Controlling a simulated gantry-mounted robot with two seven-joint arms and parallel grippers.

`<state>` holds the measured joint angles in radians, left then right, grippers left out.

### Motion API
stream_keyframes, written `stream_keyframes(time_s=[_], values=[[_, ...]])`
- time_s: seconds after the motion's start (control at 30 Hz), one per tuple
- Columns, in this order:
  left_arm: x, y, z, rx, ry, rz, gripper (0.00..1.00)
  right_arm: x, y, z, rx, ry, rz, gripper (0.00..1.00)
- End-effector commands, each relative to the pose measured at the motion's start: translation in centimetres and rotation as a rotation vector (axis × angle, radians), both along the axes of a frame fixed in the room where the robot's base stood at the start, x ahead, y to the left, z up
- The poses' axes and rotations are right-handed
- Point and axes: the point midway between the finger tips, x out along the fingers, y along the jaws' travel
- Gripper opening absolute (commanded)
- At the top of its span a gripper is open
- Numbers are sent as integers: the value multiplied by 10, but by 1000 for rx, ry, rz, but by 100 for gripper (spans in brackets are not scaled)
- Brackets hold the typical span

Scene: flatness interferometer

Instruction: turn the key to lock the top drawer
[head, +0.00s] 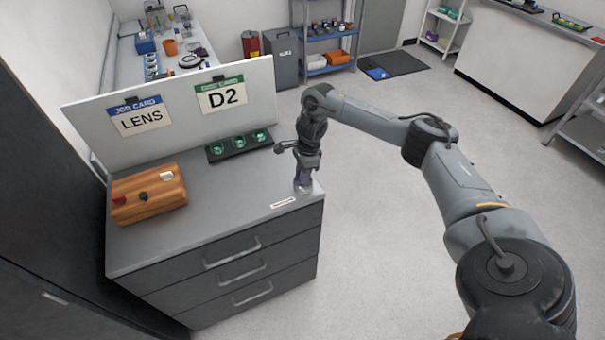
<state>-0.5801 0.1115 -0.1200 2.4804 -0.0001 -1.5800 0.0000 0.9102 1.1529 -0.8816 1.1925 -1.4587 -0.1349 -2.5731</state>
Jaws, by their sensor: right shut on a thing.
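The grey drawer cabinet stands at centre left in the head view, with its top drawer (285,238) flush and closed. My right gripper (303,178) points straight down at the right front corner of the cabinet top. It is shut on the key, which is mostly hidden between the fingers. A pale round lock plate (304,189) shows just under the fingertips. The key's angle cannot be made out. My left gripper is not in view.
A wooden box (148,193) with small knobs and a black tray (239,146) with several green-lit round wells stand on the cabinet top. A white panel (180,135) with cards "LENS" and "D2" rises behind them. The front middle of the top is clear.

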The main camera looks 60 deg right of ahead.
Motion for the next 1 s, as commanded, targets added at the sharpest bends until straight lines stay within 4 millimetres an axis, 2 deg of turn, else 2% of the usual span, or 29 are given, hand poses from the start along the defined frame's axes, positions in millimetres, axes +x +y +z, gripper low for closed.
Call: stream_keyframes(time_s=[0.17,0.2,0.37,0.73,0.87,1.0], values=[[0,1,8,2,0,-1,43,0,0,2,1,1,154,0],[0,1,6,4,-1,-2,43,0,0,0,0,0,158,26],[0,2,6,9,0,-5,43,0,0,0,0,0,154,50],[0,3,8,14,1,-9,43,0,0,4,-1,-1,153,51],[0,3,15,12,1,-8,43,-1,-2,18,-2,-1,151,51],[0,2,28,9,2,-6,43,-2,-5,42,-3,-2,153,51]])
